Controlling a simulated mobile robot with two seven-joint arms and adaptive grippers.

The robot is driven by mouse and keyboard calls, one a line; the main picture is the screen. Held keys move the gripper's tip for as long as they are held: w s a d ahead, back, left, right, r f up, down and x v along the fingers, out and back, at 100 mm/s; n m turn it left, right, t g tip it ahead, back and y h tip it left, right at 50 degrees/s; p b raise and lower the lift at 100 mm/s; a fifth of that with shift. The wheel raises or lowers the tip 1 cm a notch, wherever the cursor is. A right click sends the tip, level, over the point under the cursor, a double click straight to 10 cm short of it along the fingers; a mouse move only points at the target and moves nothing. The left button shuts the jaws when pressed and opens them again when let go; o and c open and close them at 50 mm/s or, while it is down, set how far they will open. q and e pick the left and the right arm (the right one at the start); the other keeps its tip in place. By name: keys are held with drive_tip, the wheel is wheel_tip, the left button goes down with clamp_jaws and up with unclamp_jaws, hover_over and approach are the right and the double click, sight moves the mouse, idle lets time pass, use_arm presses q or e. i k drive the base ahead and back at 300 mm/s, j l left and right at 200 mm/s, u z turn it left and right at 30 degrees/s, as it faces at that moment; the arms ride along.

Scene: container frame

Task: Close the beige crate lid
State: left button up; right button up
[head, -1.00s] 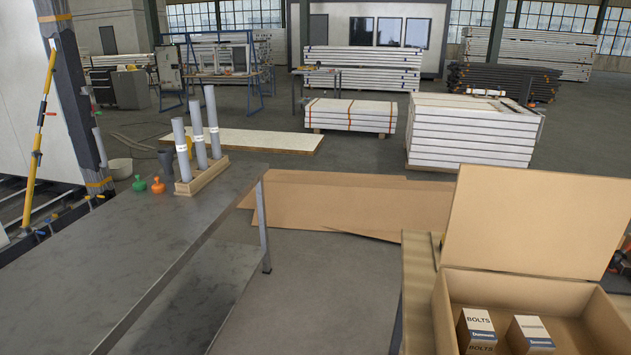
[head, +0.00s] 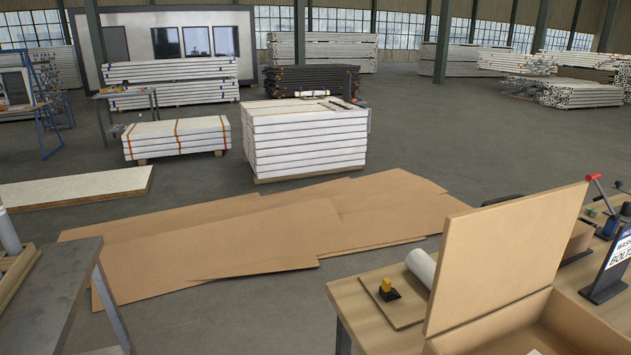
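The beige crate (head: 540,326) stands on a wooden table at the lower right of the head view, cut off by the bottom edge. Its beige lid (head: 505,258) stands open and upright, hinged along the crate's far left side. Only part of the crate's inside shows, with the edge of a pale box at the bottom. Neither of my grippers is in view.
The wooden table (head: 362,318) also holds a white roll (head: 421,267), a small black and yellow item (head: 387,289) and a dark sign stand (head: 608,275). A grey metal table (head: 45,300) is at lower left. Flat cardboard (head: 240,240) covers the floor between and beyond the tables.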

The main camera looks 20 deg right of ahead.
sight(496, 254)
drive_tip(key=i+z, duration=0.2)
drive_tip(key=z, duration=0.3)
drive_tip(key=i+j+z, duration=0.2)
drive_tip(key=z, duration=0.3)
drive_tip(key=i+j+z, duration=0.15)
drive_tip(key=z, duration=0.3)
drive_tip(key=i+j+z, duration=0.1)
drive_tip(key=j+z, duration=0.4)
drive_tip(key=l, duration=0.1)
